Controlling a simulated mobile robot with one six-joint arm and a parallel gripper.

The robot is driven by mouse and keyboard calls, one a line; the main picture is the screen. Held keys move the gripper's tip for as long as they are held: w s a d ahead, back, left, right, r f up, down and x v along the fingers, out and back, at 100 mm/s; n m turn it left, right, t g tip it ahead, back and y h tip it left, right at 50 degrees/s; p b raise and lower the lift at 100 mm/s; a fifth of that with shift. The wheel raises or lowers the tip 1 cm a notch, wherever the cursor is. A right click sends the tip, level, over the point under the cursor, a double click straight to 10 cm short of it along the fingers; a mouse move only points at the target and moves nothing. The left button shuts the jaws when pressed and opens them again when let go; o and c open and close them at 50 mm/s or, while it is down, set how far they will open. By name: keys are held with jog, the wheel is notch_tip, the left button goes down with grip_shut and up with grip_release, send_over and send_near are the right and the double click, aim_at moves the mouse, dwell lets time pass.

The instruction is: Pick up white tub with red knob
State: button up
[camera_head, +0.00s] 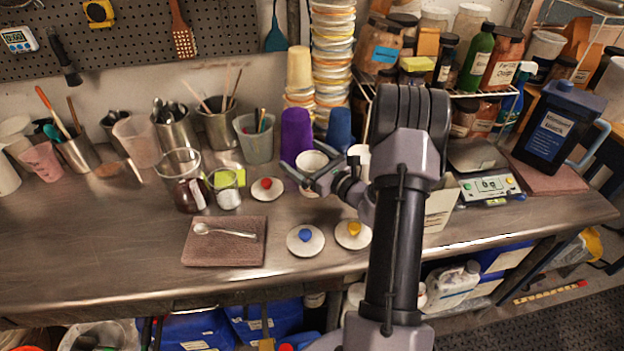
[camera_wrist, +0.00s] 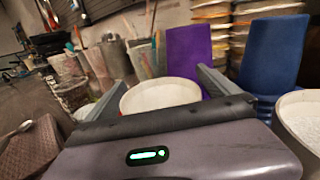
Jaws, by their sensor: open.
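A white lid with a red knob (camera_head: 267,189) lies flat on the steel bench, left of my gripper. I see no tub under it. My gripper (camera_head: 309,172) is open, its fingers on either side of a round white tub (camera_head: 311,160) without a lid. In the wrist view this tub (camera_wrist: 160,96) stands between the two fingers, its open top and pale inside showing; its lower part is hidden by my gripper. I cannot tell whether the fingers touch it. A second white tub (camera_wrist: 302,118) stands to the right in the wrist view.
White lids with a blue knob (camera_head: 305,239) and a yellow knob (camera_head: 353,234) lie nearer the front edge. A purple cup (camera_head: 296,133) and a blue cup (camera_head: 339,127) stand close behind the tub. A spoon lies on a brown mat (camera_head: 222,252).

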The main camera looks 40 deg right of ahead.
jog(key=shift+w, duration=0.2)
jog(key=c, duration=2)
jog(key=shift+r, duration=0.15)
